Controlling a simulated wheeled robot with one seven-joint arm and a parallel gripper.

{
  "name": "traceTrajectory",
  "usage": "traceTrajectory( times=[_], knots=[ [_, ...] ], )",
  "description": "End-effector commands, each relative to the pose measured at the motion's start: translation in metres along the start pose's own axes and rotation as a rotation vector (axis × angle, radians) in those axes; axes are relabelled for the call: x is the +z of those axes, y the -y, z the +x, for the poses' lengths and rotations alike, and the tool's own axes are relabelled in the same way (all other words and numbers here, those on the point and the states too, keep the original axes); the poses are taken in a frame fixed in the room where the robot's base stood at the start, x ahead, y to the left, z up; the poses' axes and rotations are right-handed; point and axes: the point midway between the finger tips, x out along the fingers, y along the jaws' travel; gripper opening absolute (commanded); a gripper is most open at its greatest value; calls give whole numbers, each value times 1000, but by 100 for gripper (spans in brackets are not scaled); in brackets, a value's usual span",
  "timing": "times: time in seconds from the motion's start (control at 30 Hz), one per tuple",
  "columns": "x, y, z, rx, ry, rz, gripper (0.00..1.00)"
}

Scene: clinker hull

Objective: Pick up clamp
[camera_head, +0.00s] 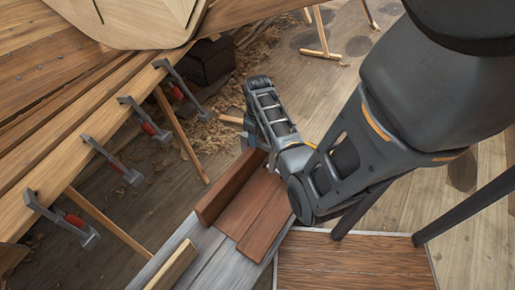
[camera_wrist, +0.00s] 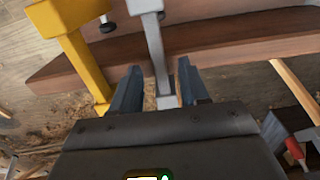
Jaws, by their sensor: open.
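In the wrist view a grey clamp (camera_wrist: 152,38) sits on a brown plank edge, its bar reaching down between the fingers of my gripper (camera_wrist: 158,68). The fingers are open, one on each side of the bar. I cannot tell whether either touches it. A yellow clamp (camera_wrist: 77,45) stands close by on the left. A clamp with a red handle (camera_wrist: 294,148) shows at lower right. In the head view my gripper (camera_head: 257,82) is at the far end of my arm, its fingers unclear. Several grey clamps, one of them here (camera_head: 60,218), hang on the plank edge at left.
The brown plank (camera_wrist: 225,42) crosses the wrist view just beyond the fingers. In the head view, planked timber (camera_head: 60,110) fills the left, with slanting wooden props below. Loose boards (camera_head: 245,210) lie beside my arm. Wood shavings (camera_head: 215,130) litter the floor.

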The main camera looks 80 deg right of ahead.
Motion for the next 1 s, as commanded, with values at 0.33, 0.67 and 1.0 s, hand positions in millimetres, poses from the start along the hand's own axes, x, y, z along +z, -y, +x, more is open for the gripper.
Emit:
traceTrajectory(
  times=[0.33, 0.67, 1.0],
  knots=[
    [0, 1, 13, 0, 0, -1, 45],
    [0, 0, 12, 0, 0, -1, 16],
    [0, 1, 12, 0, 0, -1, 0]
  ],
)
